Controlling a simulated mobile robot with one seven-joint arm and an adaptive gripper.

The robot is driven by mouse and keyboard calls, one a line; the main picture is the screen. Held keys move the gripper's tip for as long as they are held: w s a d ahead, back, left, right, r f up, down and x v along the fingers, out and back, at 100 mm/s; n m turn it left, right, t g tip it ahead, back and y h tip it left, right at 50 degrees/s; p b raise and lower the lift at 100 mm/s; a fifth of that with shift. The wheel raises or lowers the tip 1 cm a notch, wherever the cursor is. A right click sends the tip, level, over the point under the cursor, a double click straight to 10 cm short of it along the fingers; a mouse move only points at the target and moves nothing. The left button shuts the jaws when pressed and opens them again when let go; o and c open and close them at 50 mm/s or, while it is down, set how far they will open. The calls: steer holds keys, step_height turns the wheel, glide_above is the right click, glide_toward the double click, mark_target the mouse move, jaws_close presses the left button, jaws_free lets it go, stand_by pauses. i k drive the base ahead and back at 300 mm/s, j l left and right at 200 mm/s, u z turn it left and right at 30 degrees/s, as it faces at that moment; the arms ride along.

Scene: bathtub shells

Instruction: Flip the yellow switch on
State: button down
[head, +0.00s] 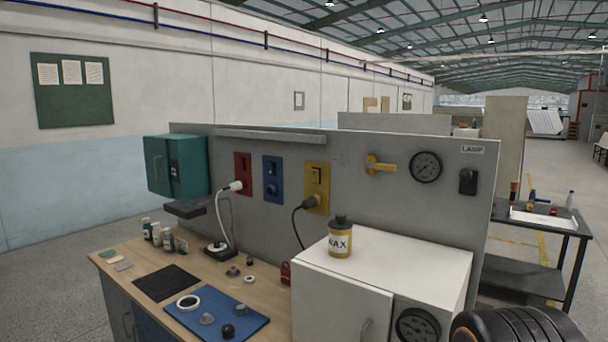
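A yellow switch plate (317,187) is mounted on the grey upright panel (225,165), right of a blue plate (272,180) and a red plate (242,174). A small dark switch (316,174) sits on its upper part; whether it is up or down is too small to tell. A black plug (309,202) with a black cord is in the lower part of the yellow plate. My gripper is not in view.
A white cabinet (425,268) with a wax bottle (340,240) on it stands in front, right of the switch. A yellow lever (380,165) and gauge (426,167) are farther right.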

mark_target(314, 173)
steer(key=i+j, duration=0.2)
steer(key=j, duration=0.15)
steer(key=i+j, duration=0.25)
steer(key=j, duration=0.15)
steer(key=i+j, duration=0.2)
steer(key=j, duration=0.15)
steer(key=i+j, duration=0.25)
steer(key=i+j+u, duration=0.2)
steer(key=j, duration=0.2)
steer(key=i+j+u, duration=0.25)
steer(key=j, duration=0.2)
steer(key=k+l+z, duration=0.35)
steer(key=l+z, duration=0.15)
steer(key=l, duration=0.15)
